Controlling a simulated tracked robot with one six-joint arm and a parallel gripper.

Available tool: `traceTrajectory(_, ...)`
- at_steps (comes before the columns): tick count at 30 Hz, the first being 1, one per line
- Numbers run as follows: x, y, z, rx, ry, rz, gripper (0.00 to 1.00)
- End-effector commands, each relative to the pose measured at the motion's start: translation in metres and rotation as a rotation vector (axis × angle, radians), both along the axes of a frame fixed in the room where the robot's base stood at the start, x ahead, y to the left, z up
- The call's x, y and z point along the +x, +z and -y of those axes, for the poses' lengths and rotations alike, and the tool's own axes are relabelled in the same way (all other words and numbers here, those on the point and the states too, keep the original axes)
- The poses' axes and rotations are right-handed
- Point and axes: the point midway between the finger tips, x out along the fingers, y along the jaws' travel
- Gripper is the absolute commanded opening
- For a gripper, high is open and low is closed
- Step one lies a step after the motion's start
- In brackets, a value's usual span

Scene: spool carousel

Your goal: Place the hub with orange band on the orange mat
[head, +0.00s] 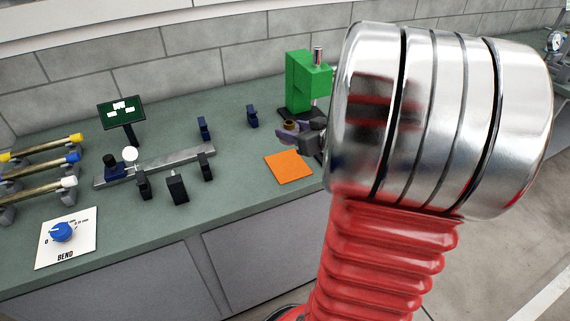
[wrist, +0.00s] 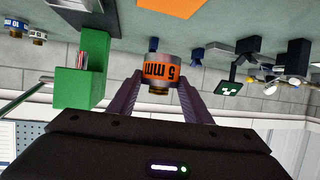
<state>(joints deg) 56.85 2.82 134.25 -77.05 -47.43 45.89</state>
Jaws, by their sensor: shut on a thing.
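The hub with orange band (wrist: 160,70), a short metal cylinder marked "5 mm", sits between the two fingers of my gripper (wrist: 159,84) in the wrist view, which looks upside down. The fingers are shut on it. In the head view my gripper (head: 305,132) is small and partly hidden behind my arm, and the hub (head: 291,125) shows at its tip. The hub is held above the bench near the far edge of the orange mat (head: 289,166). The flat square mat is bare and also shows at the top edge of the wrist view (wrist: 172,8).
A green press-like machine (head: 308,82) stands behind my gripper. Left of the mat are dark blocks (head: 177,187), a metal rail (head: 175,163) and a small screen (head: 122,114). A dial plate (head: 66,238) is at front left. The bench between rail and mat is clear.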

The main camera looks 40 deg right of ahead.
Motion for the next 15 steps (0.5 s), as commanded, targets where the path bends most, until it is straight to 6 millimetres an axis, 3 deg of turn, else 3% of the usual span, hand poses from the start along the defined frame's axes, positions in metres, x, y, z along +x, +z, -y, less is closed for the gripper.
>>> traceTrajectory(7, 0.003, -0.006, -0.003, 0.002, 0.009, 0.001, 0.00)
traceTrajectory(15, 0.004, -0.042, -0.004, 0.004, 0.010, 0.000, 0.00)
